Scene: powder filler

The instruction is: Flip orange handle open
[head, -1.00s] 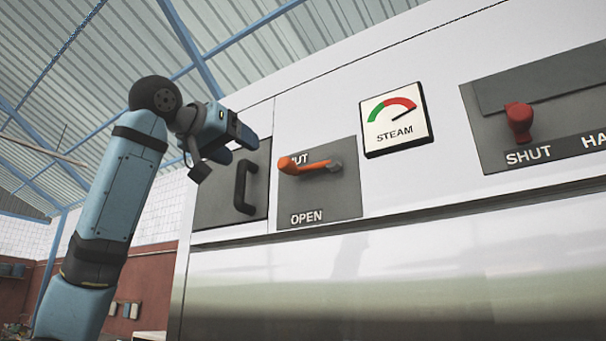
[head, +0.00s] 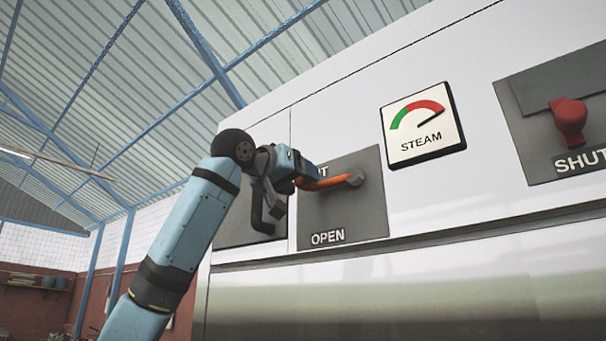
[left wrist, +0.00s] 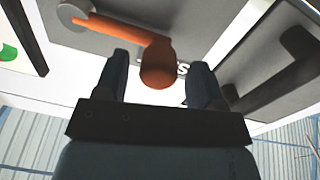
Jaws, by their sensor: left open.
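In the left wrist view the orange handle (left wrist: 127,36) ends in a thick knob (left wrist: 157,65). My left gripper (left wrist: 163,72) is open, with one finger on each side of the knob. I cannot tell whether either finger touches it. My right gripper is in neither view.
A black pull handle (head: 262,214) stands just left of the orange handle's plate, partly behind my left gripper. A steam gauge (head: 422,123) and a red handle (head: 570,122) are to the right. A ledge (head: 420,231) runs below the panel.

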